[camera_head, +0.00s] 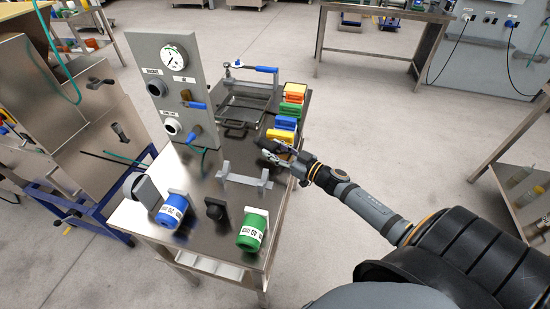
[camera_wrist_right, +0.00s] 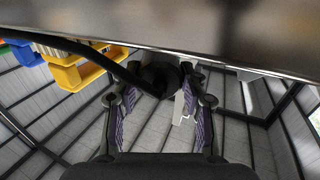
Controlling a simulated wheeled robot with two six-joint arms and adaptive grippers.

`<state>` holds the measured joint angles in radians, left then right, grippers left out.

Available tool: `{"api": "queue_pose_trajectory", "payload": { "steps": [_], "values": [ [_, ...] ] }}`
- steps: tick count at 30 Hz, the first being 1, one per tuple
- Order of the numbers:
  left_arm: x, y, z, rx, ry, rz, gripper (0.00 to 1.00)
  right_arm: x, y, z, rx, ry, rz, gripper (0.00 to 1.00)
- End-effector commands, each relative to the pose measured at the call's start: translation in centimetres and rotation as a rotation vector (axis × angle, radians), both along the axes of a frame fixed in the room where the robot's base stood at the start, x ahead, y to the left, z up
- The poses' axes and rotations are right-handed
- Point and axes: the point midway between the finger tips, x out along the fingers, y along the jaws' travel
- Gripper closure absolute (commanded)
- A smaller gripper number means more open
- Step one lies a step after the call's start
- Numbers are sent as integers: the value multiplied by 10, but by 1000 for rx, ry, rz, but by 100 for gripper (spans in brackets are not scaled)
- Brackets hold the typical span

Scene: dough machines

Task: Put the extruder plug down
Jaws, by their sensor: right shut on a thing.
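My right gripper (camera_head: 276,152) is at the right edge of the steel table (camera_head: 190,258), beside the row of coloured pieces. In the right wrist view its two fingers are closed around a black plug (camera_wrist_right: 160,77), which has a thick dark cord running to the upper left. The plug is close to the metal edge that crosses the top of that view. I cannot tell whether it touches anything. In the head view the plug is too small and covered to make out clearly. My left gripper is not in view.
Yellow (camera_head: 279,137) and other coloured pieces line the table's right side. A white bracket (camera_head: 245,180), a blue cylinder (camera_head: 172,211), a green cylinder (camera_head: 252,233) and a black block (camera_head: 215,209) stand in front. A gauge panel (camera_head: 172,88) rises behind left.

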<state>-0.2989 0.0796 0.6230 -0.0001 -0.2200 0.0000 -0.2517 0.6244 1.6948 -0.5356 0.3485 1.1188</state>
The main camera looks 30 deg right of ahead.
Motion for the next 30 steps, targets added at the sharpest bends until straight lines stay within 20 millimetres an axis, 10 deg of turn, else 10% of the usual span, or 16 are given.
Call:
{"api": "queue_pose_trajectory", "payload": {
  "steps": [17, 18, 22, 30],
  "values": [
    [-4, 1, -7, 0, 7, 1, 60, 0, 1, -34, 3, 1, 0, 95],
    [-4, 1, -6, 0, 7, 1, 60, 0, 1, -34, 2, 1, 0, 52],
    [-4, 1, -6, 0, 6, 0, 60, 0, 1, -33, 1, 2, 0, 35],
    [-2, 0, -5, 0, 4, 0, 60, 0, 1, -33, 1, 2, 0, 35]
  ]
}}
